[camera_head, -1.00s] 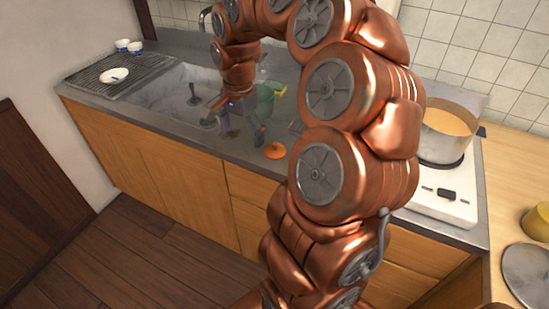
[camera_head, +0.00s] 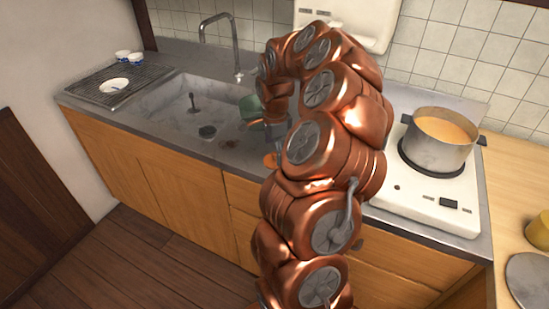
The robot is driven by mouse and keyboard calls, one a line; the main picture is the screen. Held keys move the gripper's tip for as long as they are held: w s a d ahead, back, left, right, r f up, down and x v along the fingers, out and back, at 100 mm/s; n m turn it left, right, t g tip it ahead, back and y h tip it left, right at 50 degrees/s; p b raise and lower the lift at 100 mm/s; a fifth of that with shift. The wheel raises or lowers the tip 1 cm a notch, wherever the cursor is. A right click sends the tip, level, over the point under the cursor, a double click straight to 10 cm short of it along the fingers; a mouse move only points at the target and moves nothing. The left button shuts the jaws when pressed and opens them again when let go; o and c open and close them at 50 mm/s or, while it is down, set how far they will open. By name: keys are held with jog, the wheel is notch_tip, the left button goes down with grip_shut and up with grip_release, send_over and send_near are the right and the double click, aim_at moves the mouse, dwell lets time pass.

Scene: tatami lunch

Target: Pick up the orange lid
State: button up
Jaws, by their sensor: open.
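The orange lid (camera_head: 270,160) lies on the grey counter near its front edge, right of the sink. My arm covers its right part, so only a sliver shows. My gripper (camera_head: 272,136) hangs just above and behind the lid, partly hidden by my arm. It is open, and I see nothing held in it. I cannot tell whether its fingertips touch the lid.
The sink basin (camera_head: 175,105) with a tall faucet (camera_head: 219,35) is to the left. A pot (camera_head: 438,150) of orange liquid sits on the white stove (camera_head: 425,205) at right.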

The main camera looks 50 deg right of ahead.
aim_at(270, 160)
jog(key=shift+f, duration=1.1)
jog(key=shift+c, duration=0.4)
jog(key=c, duration=1)
jog(key=shift+a, duration=0.1)
jog(key=shift+c, duration=0.2)
